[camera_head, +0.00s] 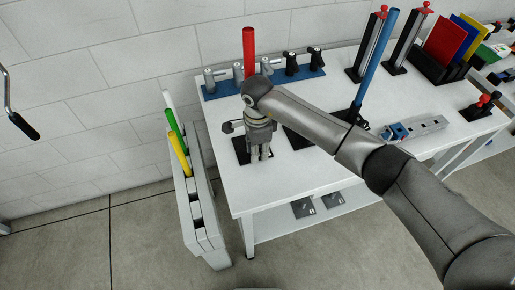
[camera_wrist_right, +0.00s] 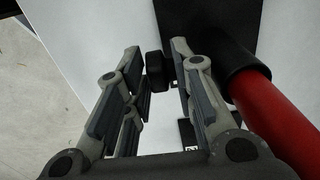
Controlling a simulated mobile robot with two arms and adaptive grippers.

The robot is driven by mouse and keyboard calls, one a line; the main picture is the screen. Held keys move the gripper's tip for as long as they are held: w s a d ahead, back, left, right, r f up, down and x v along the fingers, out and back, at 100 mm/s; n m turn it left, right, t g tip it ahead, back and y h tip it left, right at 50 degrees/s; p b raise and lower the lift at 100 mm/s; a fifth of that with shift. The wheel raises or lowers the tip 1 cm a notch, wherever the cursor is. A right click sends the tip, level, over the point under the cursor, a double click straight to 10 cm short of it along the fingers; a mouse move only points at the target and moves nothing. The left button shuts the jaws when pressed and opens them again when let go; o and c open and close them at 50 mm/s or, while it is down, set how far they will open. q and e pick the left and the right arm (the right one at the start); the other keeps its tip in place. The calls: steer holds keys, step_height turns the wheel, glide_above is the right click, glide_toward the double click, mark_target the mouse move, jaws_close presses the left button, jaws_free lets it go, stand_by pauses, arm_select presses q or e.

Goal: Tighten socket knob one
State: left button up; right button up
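A red rod (camera_head: 249,50) stands in a black socket with a square base plate (camera_head: 240,145) at the table's near left corner. In the right wrist view, the red rod (camera_wrist_right: 275,115) slants out of the black socket (camera_wrist_right: 222,62). A small black knob (camera_wrist_right: 158,70) is beside the socket, in line with the gap between the fingertips. My right gripper (camera_wrist_right: 160,52) points at it with its fingers apart; whether a finger touches the knob I cannot tell. In the head view the right gripper (camera_head: 259,155) points down over the plate, partly hiding the socket. The left gripper is out of view.
A blue rod (camera_head: 378,55) stands in another socket to the right. A blue rack (camera_head: 262,80) with several fittings lies behind. A grey rack (camera_head: 198,205) with white, green and yellow rods stands left of the table. My right arm crosses the table (camera_head: 300,175).

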jaws_close()
steer(key=shift+w+d+f+y+b, duration=0.1)
steer(key=shift+y+b, duration=0.2)
steer(key=shift+b, duration=0.25)
steer(key=y+b, duration=0.1)
steer(key=b, duration=0.2)
steer(key=g+y+b, duration=0.1)
steer(key=y+b, duration=0.1)
steer(key=b, duration=0.2)
steer(key=y+b, duration=0.2)
steer(key=b, duration=0.1)
steer(key=shift+w+d+f+g, duration=0.1)
steer(key=shift+d+f+g, duration=0.15)
steer(key=shift+d+g, duration=0.15)
steer(key=shift+r+y+b, duration=0.2)
steer(key=shift+y+b, duration=0.3)
steer(key=shift+b, duration=0.6)
steer(key=shift+r, duration=0.1)
steer(key=shift+o, duration=2.4)
jaws_free()
